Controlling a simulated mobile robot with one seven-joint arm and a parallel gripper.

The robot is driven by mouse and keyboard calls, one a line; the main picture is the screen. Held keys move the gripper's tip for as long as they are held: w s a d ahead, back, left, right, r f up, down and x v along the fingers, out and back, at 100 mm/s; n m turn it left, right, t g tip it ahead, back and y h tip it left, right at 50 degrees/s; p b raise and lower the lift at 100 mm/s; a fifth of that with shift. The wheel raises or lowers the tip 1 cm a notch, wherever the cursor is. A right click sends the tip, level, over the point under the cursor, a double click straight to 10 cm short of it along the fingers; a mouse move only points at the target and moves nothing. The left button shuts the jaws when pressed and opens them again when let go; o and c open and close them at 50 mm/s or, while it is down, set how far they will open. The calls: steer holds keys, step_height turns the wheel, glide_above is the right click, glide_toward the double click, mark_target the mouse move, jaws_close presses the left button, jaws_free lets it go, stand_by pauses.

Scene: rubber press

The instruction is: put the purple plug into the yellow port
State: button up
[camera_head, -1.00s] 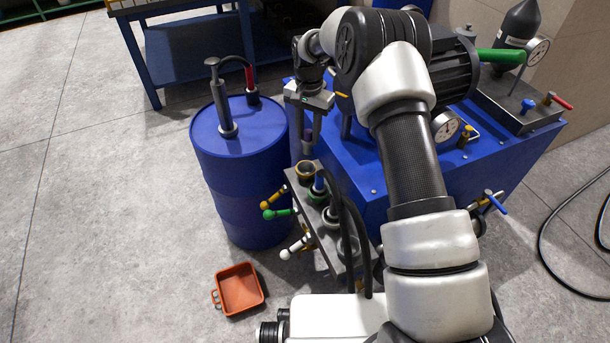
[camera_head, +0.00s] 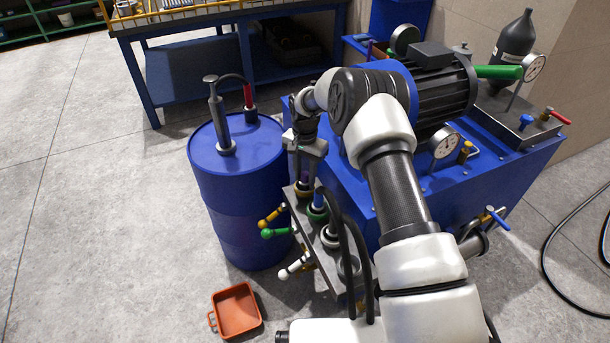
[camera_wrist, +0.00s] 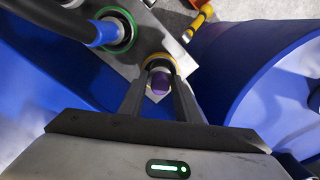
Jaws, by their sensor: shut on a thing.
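The purple plug (camera_wrist: 159,85) is between the two fingers of my gripper (camera_wrist: 160,98), which is shut on it. The yellow port (camera_wrist: 159,56) is a yellow ring on the grey manifold plate, right at the plug's far end in the wrist view. In the head view, my gripper (camera_head: 304,172) is directly above the yellow port (camera_head: 303,193) at the plate's far end. The plug and port overlap in both views. I cannot tell how deep the plug sits, if at all.
The neighbouring green port (camera_head: 317,214) holds a blue plug with a black hose. Yellow, green and white lever handles stick out left of the plate. A blue drum (camera_head: 236,200) stands close on the left. An orange tray (camera_head: 237,311) lies on the floor.

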steer(key=shift+f, duration=0.1)
steer(key=shift+f+b, duration=0.25)
steer(key=shift+b, duration=0.1)
steer(key=o, duration=1.1)
